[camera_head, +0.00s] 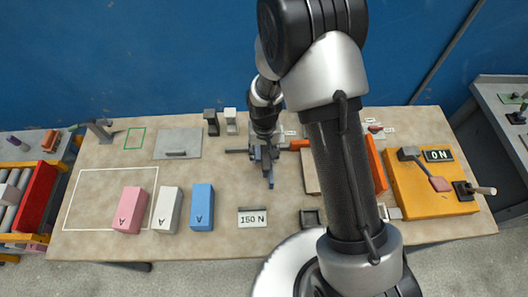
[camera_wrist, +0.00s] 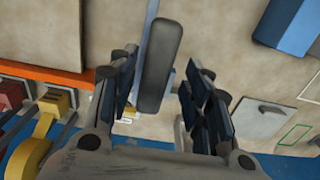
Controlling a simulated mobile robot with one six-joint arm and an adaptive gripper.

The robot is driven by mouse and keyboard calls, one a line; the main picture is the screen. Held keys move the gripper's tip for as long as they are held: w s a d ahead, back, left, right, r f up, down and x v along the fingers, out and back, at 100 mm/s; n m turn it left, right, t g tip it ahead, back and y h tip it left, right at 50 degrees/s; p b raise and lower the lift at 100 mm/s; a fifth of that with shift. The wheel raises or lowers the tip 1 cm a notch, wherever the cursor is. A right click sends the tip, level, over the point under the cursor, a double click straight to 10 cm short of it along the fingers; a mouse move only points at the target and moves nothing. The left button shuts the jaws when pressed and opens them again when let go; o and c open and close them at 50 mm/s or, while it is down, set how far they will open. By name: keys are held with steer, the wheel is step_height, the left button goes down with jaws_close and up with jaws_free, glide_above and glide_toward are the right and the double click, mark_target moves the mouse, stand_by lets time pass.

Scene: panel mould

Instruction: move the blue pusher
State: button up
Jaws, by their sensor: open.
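My gripper (camera_wrist: 157,88) points down at the middle of the table; its dark blue-padded fingers stand apart. Between them in the wrist view lies a long dark grey rounded bar (camera_wrist: 160,65), with a pale blue-grey strip (camera_wrist: 149,30) beside it. This looks like the pusher and its handle, but I cannot tell for certain. I see no clear contact between the fingers and the bar. In the head view my gripper (camera_head: 263,158) is over a narrow blue-grey piece (camera_head: 270,180), partly hidden by the wrist.
Pink (camera_head: 130,210), white (camera_head: 168,210) and blue (camera_head: 202,207) blocks marked A stand at left front. A grey panel (camera_head: 180,136) lies behind them. A 150 N label (camera_head: 252,218) is in front. An orange box (camera_head: 425,185) stands right. My arm hides part of the table.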

step_height(320, 180, up, 12)
stand_by(0.6)
stand_by(0.6)
